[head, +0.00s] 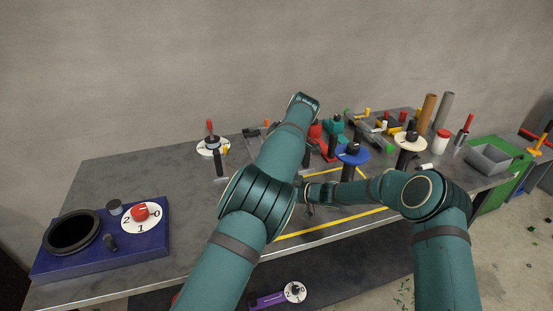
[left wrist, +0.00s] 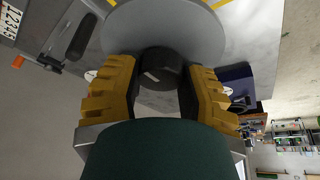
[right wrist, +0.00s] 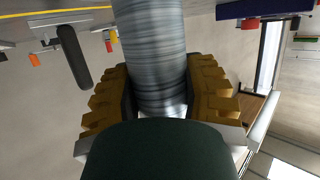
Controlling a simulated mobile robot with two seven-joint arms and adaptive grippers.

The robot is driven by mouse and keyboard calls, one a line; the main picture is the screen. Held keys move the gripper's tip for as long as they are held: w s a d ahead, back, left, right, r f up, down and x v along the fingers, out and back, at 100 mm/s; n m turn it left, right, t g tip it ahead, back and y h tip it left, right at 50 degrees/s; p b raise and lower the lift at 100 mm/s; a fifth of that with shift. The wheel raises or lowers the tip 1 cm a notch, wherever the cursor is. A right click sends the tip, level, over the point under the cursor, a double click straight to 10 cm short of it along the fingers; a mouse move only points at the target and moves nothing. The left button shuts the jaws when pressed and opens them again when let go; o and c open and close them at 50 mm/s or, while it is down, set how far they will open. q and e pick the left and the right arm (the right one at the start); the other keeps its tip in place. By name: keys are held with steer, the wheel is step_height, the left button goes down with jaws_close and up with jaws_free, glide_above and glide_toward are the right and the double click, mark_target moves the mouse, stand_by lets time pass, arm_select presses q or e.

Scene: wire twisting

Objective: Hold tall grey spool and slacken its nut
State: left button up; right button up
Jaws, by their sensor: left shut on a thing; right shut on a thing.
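The tall grey spool shows in the left wrist view as a round grey flange (left wrist: 165,28) with a dark nut (left wrist: 160,68) at its middle. My left gripper (left wrist: 158,82) is shut on this nut, one yellow-padded finger on each side. In the right wrist view the spool's grey ribbed body (right wrist: 155,50) runs between the fingers of my right gripper (right wrist: 162,95), which is shut around it. In the head view my arms cover the spool, and the left fingers are hidden there too.
A blue-flanged spool (head: 352,153) and a cream-flanged spool (head: 408,141) stand to the right on the table. A white-flanged spool (head: 213,146) stands at the back left. A blue panel (head: 160,240) with a dial lies front left. Tools and tubes crowd the back right.

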arm_select(q)
steer(key=shift+f, duration=0.15)
steer(key=o, duration=1.2)
steer(key=shift+v, duration=3.8)
arm_select(e)
steer(key=o, duration=1.3)
steer(key=shift+o, duration=0.2)
